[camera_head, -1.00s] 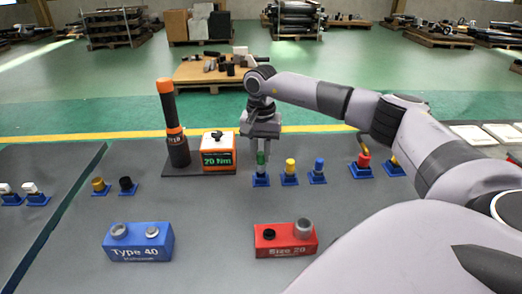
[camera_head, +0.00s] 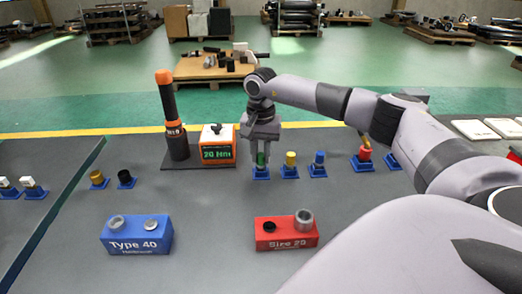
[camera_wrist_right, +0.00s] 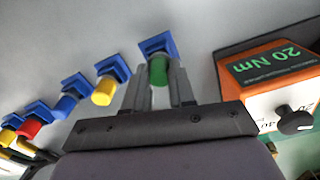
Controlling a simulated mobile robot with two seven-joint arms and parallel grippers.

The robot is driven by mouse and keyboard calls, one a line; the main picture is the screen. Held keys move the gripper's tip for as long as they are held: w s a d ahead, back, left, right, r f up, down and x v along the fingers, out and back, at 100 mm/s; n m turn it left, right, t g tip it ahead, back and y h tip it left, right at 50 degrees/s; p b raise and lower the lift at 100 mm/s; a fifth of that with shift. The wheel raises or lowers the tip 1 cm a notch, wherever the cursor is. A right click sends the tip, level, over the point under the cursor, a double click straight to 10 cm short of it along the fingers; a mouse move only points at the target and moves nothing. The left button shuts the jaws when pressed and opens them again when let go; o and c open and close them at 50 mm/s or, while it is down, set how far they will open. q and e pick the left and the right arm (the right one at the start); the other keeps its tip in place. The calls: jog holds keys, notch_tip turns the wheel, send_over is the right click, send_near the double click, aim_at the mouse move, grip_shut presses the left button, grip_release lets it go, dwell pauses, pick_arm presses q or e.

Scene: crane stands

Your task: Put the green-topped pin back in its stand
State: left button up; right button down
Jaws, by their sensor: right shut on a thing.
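The green-topped pin (camera_head: 261,159) stands upright at its blue stand (camera_head: 260,174), at the left end of a row of similar pins. My right gripper (camera_head: 261,153) points down from above, shut on the green top. In the right wrist view, the green top (camera_wrist_right: 158,71) lies between the two fingers (camera_wrist_right: 160,75), with the blue stand (camera_wrist_right: 158,44) just beyond it. How deep the pin sits in the stand is hidden. My left gripper is not in view.
A yellow-topped pin (camera_head: 290,159) and a blue-topped pin (camera_head: 319,159) stand close by on the right. An orange 20 Nm box (camera_head: 217,148) and a tall black-and-orange tool (camera_head: 170,115) are on the left. Blue (camera_head: 136,237) and red (camera_head: 287,235) blocks lie nearer on the grey table.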

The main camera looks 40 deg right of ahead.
aim_at(261, 154)
jog(key=c, duration=0.9)
grip_release()
jog(key=shift+o, duration=0.2)
jog(key=shift+r+p, duration=2.15)
jog(key=shift+r, duration=0.4)
notch_tip(261, 154, up, 7)
jog(key=shift+b, duration=0.3)
